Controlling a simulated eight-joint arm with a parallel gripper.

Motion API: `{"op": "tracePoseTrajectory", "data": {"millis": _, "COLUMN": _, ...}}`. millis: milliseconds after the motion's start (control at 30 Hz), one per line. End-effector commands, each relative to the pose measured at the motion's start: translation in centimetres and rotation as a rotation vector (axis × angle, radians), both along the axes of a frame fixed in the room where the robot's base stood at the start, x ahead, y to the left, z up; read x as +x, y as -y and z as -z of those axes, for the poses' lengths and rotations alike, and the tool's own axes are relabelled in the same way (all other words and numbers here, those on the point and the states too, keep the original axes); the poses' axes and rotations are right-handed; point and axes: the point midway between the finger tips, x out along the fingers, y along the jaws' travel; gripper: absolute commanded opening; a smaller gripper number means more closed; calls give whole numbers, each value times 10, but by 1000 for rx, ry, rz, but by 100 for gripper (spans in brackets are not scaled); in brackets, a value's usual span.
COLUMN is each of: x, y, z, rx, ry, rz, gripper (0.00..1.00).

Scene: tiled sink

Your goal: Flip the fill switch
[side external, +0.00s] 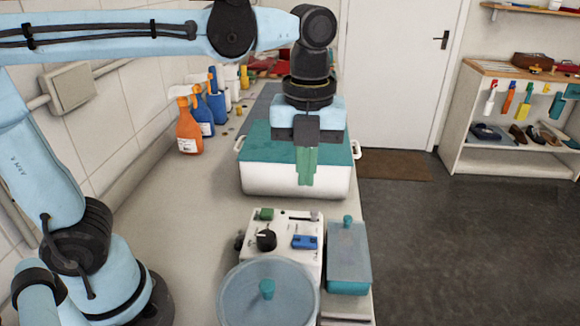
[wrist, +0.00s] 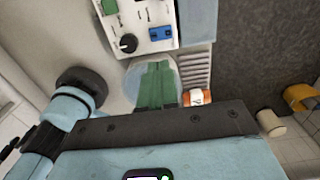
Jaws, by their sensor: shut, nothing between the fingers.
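A white control box (side external: 282,228) stands on the counter, with a black knob (side external: 266,240), a blue switch (side external: 304,242), a green switch (side external: 265,214) and a slider on its top. I cannot read which control is the fill switch. In the wrist view the box (wrist: 146,24) is at the top, with the knob (wrist: 128,43), blue switch (wrist: 160,33) and green switch (wrist: 109,7). My gripper (side external: 306,183) points down with its green fingers shut and empty. In the side view it appears in front of the white tub, apart from the controls.
A white tub with a teal lid (side external: 258,150) stands behind the box. Spray bottles (side external: 188,122) line the wall.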

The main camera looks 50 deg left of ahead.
Motion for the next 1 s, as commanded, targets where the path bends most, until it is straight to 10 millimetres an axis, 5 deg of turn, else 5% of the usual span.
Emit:
{"op": "tracePoseTrajectory", "data": {"millis": 300, "x": 0, "y": 0, "z": -17, "rx": 0, "ry": 0, "rz": 0, "gripper": 0}}
{"op": "tracePoseTrajectory", "data": {"millis": 1000, "x": -7, "y": -9, "z": -15, "rx": 3, "ry": -3, "rz": 1, "gripper": 0}}
